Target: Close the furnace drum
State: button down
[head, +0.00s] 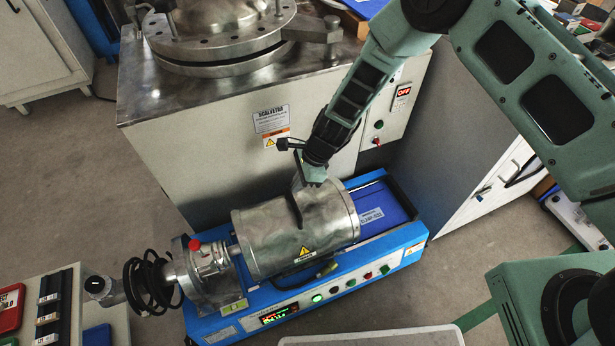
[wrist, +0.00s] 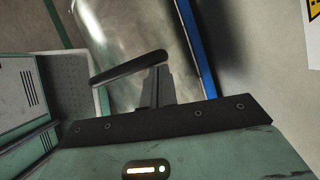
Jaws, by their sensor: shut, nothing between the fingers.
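The furnace drum (head: 330,226) is a silver metal cylinder lying on its side on a blue machine base in the head view. In the wrist view the shiny drum (wrist: 120,25) fills the upper middle, beyond a dark bar and my gripper (wrist: 157,85).
The blue base (head: 405,240) has a front panel with buttons and a lit display (head: 279,314). A red-knobbed fitting (head: 208,258) and coiled black hose (head: 150,283) stand at the drum's left. A large grey cabinet (head: 215,150) stands close behind. Open floor lies at left.

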aim_at(309, 193)
jog(key=shift+s+a, duration=0.2)
jog(key=shift+a, duration=0.2)
jog(key=shift+d, duration=0.1)
jog(key=d, duration=0.2)
jog(key=w+d, duration=0.1)
jog(key=shift+d+f, duration=0.2)
jog(key=shift+d, duration=0.2)
jog(key=s+p+v, duration=0.1)
jog(key=v, duration=0.9)
jog(key=shift+w+d+p, duration=0.3)
jog(key=shift+w, duration=0.25)
